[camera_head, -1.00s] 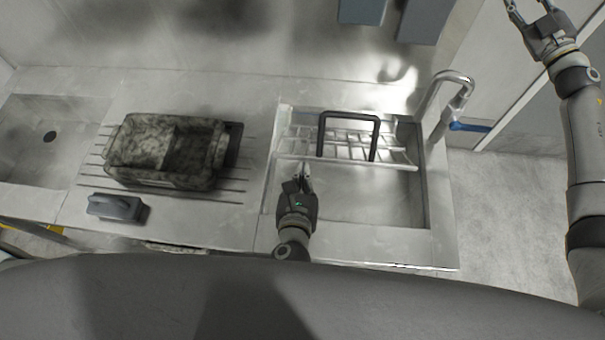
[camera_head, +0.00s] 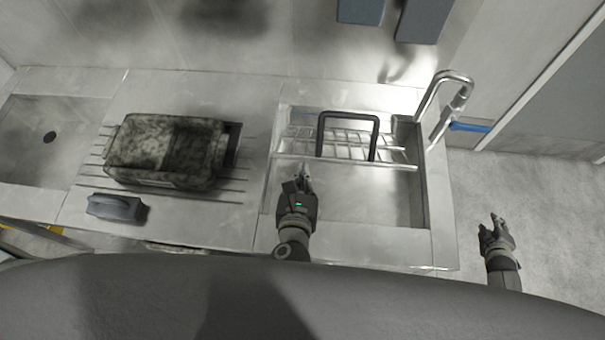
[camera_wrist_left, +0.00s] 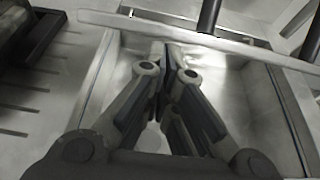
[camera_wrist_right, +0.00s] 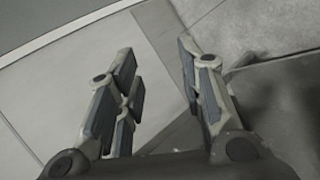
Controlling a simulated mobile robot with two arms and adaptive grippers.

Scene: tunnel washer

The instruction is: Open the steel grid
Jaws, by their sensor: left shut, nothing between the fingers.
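The steel grid (camera_head: 296,158) lies across the back part of the right-hand sink (camera_head: 365,208) in the head view. A black U-shaped handle (camera_head: 348,115) stands up from it. Its front bar also crosses the left wrist view (camera_wrist_left: 225,45). My left gripper (camera_head: 303,172) is shut and empty over the sink, its fingertips close to the front bar near the grid's left end. In the left wrist view its fingertips (camera_wrist_left: 165,48) meet by the bar; I cannot tell whether they touch it. My right gripper (camera_head: 496,220) is open and empty, right of the counter over the floor.
A mottled dark bin (camera_head: 165,150) stands on the ribbed drainboard, with a small grey handled tool (camera_head: 117,207) in front. A tap (camera_head: 443,95) with a blue lever (camera_head: 469,127) rises at the sink's back right. Another sink (camera_head: 45,140) is at far left.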

